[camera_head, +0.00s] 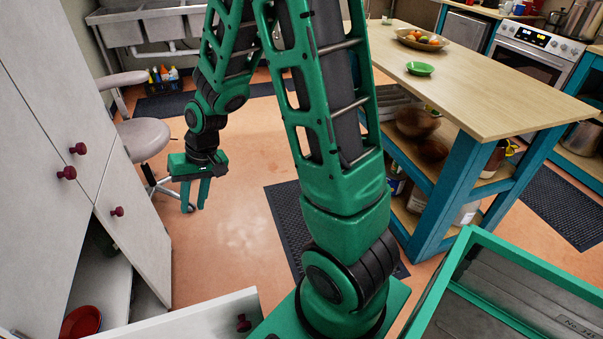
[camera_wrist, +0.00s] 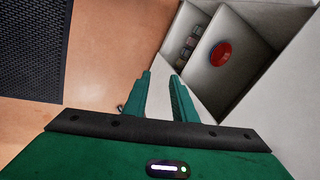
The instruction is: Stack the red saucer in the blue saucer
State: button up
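A red round dish, which looks like the red saucer (camera_head: 80,322), lies inside the low cabinet at the lower left. It also shows in the wrist view (camera_wrist: 221,53), on a pale shelf at the upper right. My gripper (camera_head: 194,207) hangs in the air to the right of the cabinet door, fingers pointing down. In the wrist view its two fingers (camera_wrist: 160,75) are apart with nothing between them. The gripper is well away from the red dish. I cannot make out a blue saucer in either view.
The cabinet door (camera_head: 137,207) stands open, with an open drawer front (camera_head: 190,318) below. A wooden-topped island (camera_head: 480,85) holds a green saucer (camera_head: 420,69) and a fruit bowl (camera_head: 421,42). A stool (camera_head: 143,138) stands behind my gripper. A green-edged crate (camera_head: 450,270) is at right.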

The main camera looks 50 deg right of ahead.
jog(key=s+d+r+m+h, duration=0.1)
jog(key=s+d+r, duration=0.3)
jog(key=s, duration=0.4)
jog(key=s+d+r+m+g+h, duration=0.1)
jog(key=s+d+r, duration=0.4)
jog(key=s+d, duration=0.2)
jog(key=s+d+r+m+g+h, duration=0.1)
jog(key=s+d+r, duration=0.3)
jog(key=s, duration=0.7)
jog(key=shift+s+d+r+m, duration=0.2)
jog(key=shift+d+r+m, duration=0.1)
jog(key=shift+d, duration=0.5)
jog(key=shift+w, duration=0.1)
